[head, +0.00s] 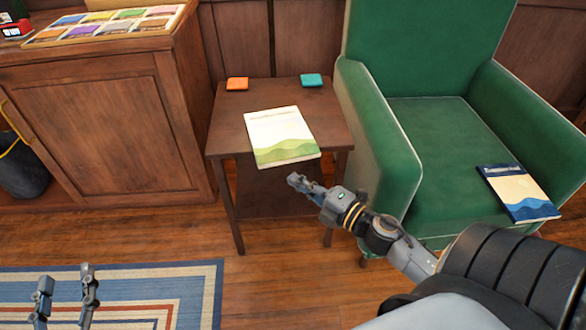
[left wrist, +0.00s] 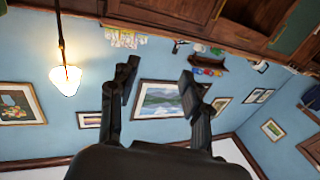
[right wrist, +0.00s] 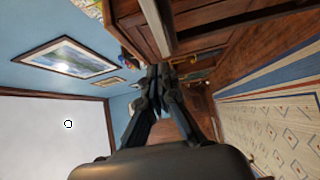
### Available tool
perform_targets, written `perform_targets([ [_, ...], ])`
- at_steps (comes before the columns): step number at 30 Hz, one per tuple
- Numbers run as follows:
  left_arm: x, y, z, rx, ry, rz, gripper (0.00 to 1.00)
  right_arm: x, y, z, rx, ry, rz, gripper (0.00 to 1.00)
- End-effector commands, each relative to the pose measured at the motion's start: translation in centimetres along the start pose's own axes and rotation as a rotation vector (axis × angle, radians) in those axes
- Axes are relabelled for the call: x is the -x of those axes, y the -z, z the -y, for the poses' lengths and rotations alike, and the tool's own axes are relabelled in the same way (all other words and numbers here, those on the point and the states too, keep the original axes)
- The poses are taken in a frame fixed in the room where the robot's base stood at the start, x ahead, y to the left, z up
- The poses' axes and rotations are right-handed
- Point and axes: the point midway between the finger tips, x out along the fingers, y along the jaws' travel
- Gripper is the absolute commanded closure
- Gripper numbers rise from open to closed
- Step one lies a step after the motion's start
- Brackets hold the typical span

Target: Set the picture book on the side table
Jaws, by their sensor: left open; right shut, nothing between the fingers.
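In the head view, a picture book (head: 281,138) with a cream and green hill cover lies flat on the wooden side table (head: 229,122). Its near edge reaches the table's front edge. A second book (head: 519,193), with a cream and blue wave cover, lies on the green armchair seat. My right gripper (head: 296,183) is shut and empty, just in front of the table and apart from the book. It also shows shut in the right wrist view (right wrist: 158,72). My left gripper (head: 66,282) is open and empty above the rug; its spread fingers show in the left wrist view (left wrist: 158,85).
An orange coaster-like block (head: 237,84) and a teal one (head: 311,80) sit at the table's back corners. The green armchair (head: 425,130) stands close on the right.

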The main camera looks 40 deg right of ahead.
Motion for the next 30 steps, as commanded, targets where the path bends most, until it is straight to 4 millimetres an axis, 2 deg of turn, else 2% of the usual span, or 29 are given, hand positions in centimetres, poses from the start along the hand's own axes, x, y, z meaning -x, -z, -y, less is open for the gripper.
perform_targets([
  [2,0.0,0.2,0.0,0.000,-0.001,-0.014,0.52,-1.7,0.0,-0.1,0.003,-0.002,-0.002,1.00],
  [6,-0.1,2.1,-0.3,0.003,-0.007,-0.126,0.52,-3.0,-1.7,0.1,0.003,0.000,0.000,1.00],
  [15,0.1,4.0,-0.5,0.006,-0.012,-0.227,0.52,-4.1,-2.8,0.1,-0.002,0.001,0.000,1.00],
  [25,0.1,4.1,-0.5,0.006,-0.012,-0.227,0.52,-4.2,-2.9,0.0,-0.002,0.001,0.000,1.00],
  [30,0.0,2.9,-0.4,0.004,-0.008,-0.153,0.52,-5.7,-4.4,-0.1,0.000,0.000,0.002,1.00],
])
